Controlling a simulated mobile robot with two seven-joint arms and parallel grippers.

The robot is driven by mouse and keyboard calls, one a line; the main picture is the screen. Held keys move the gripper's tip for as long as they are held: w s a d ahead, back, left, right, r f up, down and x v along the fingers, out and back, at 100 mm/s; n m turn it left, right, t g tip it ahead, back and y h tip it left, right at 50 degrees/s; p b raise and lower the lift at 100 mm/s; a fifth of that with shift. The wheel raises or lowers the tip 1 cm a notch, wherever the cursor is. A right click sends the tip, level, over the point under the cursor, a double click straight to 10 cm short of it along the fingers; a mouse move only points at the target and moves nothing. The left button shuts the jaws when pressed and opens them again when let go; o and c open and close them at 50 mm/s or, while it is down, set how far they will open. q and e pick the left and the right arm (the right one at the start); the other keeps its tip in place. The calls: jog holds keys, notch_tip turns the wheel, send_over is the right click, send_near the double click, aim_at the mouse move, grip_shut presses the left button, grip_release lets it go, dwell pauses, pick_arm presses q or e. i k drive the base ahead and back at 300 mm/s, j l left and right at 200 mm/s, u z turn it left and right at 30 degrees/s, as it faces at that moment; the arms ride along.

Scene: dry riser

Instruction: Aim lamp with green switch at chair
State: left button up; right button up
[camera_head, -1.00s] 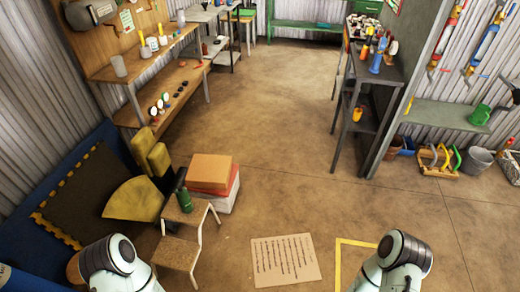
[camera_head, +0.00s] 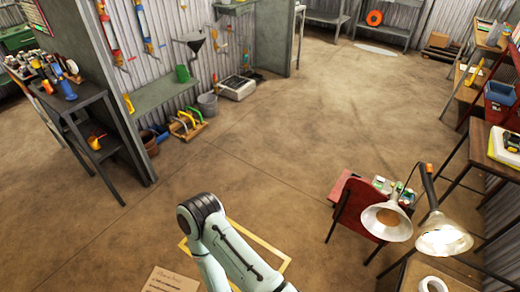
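Two cone-shaped lamp heads show at the lower right. The left lamp head (camera_head: 386,221) is pale and looks unlit. The right lamp head (camera_head: 443,238) glows brightly and joins an orange-and-dark arm. I cannot make out a green switch on either lamp. A red chair (camera_head: 360,207) with dark legs stands just behind and left of the lamps, partly hidden by the left lamp head. One of my arms shows at the bottom centre, well left of the lamps. Neither of my grippers is in view.
A desk (camera_head: 408,277) with a white roll (camera_head: 433,285) is at the bottom right. Small items lie behind the chair. Workbenches line the right edge. A dark shelf (camera_head: 95,120) and grey partition stand left. A yellow outline (camera_head: 262,242) marks the floor. The middle floor is clear.

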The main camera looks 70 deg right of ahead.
aim_at(387, 222)
jog(key=z, duration=4.15)
jog(key=i+j+z, duration=0.15)
jog(key=j+z, duration=0.35)
jog(key=i+j+z, duration=0.1)
jog(key=j+z, duration=0.25)
jog(key=z, duration=0.15)
jog(key=j+z, duration=0.25)
jog(key=j, duration=0.85)
